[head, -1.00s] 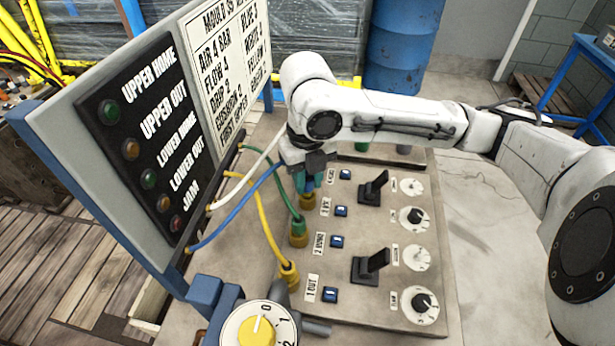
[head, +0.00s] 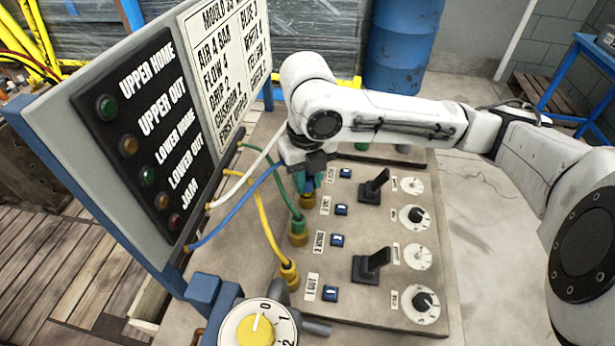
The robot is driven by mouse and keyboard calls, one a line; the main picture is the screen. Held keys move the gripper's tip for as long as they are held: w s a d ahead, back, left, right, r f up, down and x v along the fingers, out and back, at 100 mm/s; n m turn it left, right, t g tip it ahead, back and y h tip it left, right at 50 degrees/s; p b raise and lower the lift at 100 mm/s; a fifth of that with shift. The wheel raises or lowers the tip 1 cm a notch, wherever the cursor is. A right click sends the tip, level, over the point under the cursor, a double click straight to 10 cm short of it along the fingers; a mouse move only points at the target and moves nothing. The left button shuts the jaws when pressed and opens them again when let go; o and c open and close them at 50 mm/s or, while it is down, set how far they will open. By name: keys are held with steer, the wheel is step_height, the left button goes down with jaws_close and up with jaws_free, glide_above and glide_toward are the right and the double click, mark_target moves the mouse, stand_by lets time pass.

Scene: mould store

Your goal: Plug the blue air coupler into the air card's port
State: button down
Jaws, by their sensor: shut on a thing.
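My gripper (head: 311,179), with teal fingertips, is shut on the blue coupler (head: 309,186), which is largely hidden between the fingers. The blue hose (head: 235,212) runs from the board's lower edge up to it. The coupler is upright at a brass port (head: 307,201), the third from the front; I cannot tell whether it is fully seated. The air card (head: 228,62) lists BLUE 3, WHITE, GREEN and YELLOW lines. The green coupler (head: 298,224) and yellow coupler (head: 289,270) stand in the two ports nearer the front.
The panel (head: 380,315) carries blue switches, black levers (head: 372,263) and dials to the right of the ports. A white hose (head: 245,172) passes behind my gripper. A lamp board (head: 140,130) stands at left. A yellow-centred knob (head: 257,331) is at the front.

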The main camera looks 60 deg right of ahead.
mark_target(308, 176)
steer(key=shift+f+b, duration=0.3)
steer(key=shift+f, duration=0.1)
stand_by(0.3)
steer(key=shift+c, duration=2.2)
jaws_free()
steer(key=shift+r, duration=0.15)
steer(key=shift+r+p, duration=3)
steer(key=shift+r, duration=0.65)
